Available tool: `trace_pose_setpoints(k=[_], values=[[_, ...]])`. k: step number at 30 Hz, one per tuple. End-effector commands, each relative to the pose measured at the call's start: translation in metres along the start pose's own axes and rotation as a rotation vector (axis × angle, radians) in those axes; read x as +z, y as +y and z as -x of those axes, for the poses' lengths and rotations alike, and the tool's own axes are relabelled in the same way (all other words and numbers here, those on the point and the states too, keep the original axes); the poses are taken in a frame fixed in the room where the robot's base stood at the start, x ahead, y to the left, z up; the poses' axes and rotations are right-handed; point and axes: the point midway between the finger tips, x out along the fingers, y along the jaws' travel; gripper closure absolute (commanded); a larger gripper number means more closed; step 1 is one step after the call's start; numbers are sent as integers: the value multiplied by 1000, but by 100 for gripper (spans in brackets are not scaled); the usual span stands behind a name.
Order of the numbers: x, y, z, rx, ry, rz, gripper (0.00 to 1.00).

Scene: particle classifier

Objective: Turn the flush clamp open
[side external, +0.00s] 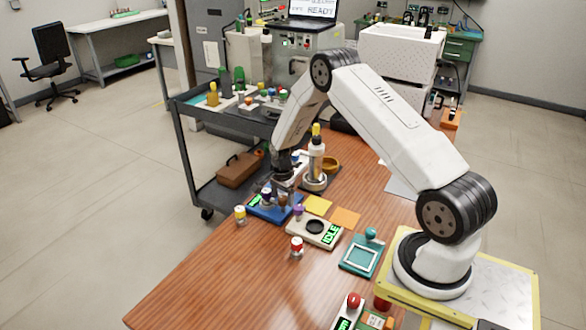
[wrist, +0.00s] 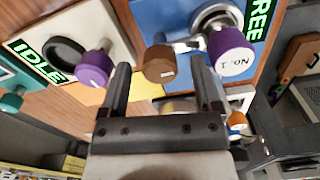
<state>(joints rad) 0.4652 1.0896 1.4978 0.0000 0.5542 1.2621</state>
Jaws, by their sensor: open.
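A blue station (side external: 262,214) with a green FREE display stands on the wooden bench; it also fills the top of the wrist view (wrist: 165,15). A brown knob (wrist: 159,66) on a metal arm, which looks like the flush clamp, is mounted on it. Beside the knob, a vial with a purple cap marked No. 1 (wrist: 230,55) sits at a metal ring. My gripper (wrist: 160,64) is open, pointing at the station, with the brown knob between its fingertips in the wrist view. I cannot tell whether the fingers touch it. In the side view my gripper (side external: 284,186) partly hides the station.
A cream station (side external: 318,233) with an IDLE display and purple knob (wrist: 93,68) stands close beside. A teal-framed station (side external: 362,256), red-capped vial (side external: 297,247) and yellow-capped vial (side external: 240,215) are nearby. A pale post with a yellow top (side external: 316,155) rises behind.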

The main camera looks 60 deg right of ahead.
Motion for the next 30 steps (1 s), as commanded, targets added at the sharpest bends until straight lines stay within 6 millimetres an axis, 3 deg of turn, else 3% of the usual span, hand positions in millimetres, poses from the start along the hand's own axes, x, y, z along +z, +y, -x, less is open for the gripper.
trace_pose_setpoints(k=[10, 11, 18, 30], values=[[0, 0, -3, 0, 0, 0, 18], [0, 0, -3, 0, 0, 0, 25], [0, 0, -3, 0, 0, 0, 100], [0, 0, -3, 0, 0, 40, 100]])
